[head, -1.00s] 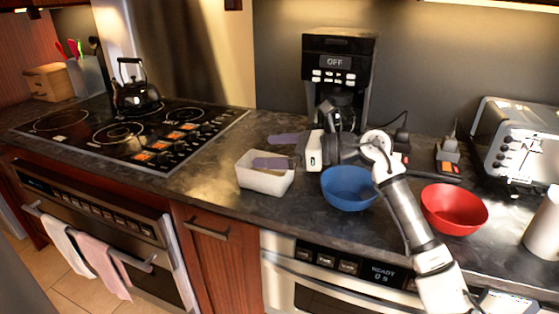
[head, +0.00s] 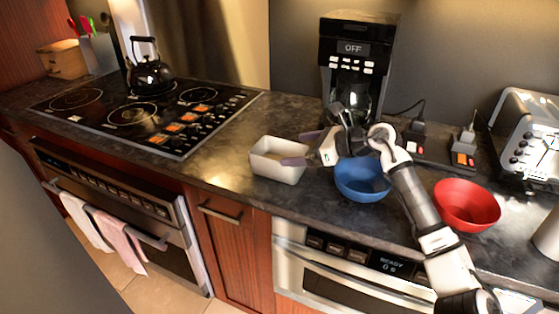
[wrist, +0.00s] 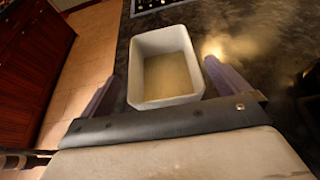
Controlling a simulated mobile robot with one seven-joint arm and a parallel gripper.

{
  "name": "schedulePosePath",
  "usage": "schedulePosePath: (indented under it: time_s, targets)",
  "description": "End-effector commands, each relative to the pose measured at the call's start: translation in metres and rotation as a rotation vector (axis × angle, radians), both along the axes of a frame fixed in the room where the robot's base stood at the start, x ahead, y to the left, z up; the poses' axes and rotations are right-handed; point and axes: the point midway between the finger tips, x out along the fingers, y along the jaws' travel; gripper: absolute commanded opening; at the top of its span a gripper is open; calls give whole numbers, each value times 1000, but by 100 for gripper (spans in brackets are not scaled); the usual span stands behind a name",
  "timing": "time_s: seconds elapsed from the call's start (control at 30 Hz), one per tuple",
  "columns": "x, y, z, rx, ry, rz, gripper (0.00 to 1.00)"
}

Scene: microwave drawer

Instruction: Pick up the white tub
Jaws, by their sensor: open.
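The white tub (head: 277,172) is an open rectangular container standing upright on the dark counter, left of the blue bowl. In the wrist view the tub (wrist: 164,65) lies ahead of my gripper, its near end between or just beyond the fingertips. My gripper (wrist: 155,82) is open, with one purple finger on each side of the tub's near part. In the head view my gripper (head: 297,150) reaches in from the right at the tub's right side. I cannot tell whether the fingers touch its walls. The tub looks empty inside.
A blue bowl (head: 362,182) sits close under my arm, and a red bowl (head: 467,206) stands farther right. A coffee maker (head: 352,75) is behind. The stove (head: 150,115) with a kettle (head: 149,70) is left. The counter's front edge is near the tub.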

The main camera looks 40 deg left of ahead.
Motion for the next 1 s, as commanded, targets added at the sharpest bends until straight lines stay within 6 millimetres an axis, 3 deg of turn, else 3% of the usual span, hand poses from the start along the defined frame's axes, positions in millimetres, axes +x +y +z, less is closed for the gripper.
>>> schedulePosePath:
  time_s: [0.3, 0.57, 0.83, 1.0]
  targets:
    - [-9, 39, -12, -1, 3, 3, 100]
    - [-9, 44, -18, 0, 0, 0, 100]
    - [-9, 44, -17, 0, 0, 0, 67]
    - [-9, 44, -17, 1, 0, 0, 66]
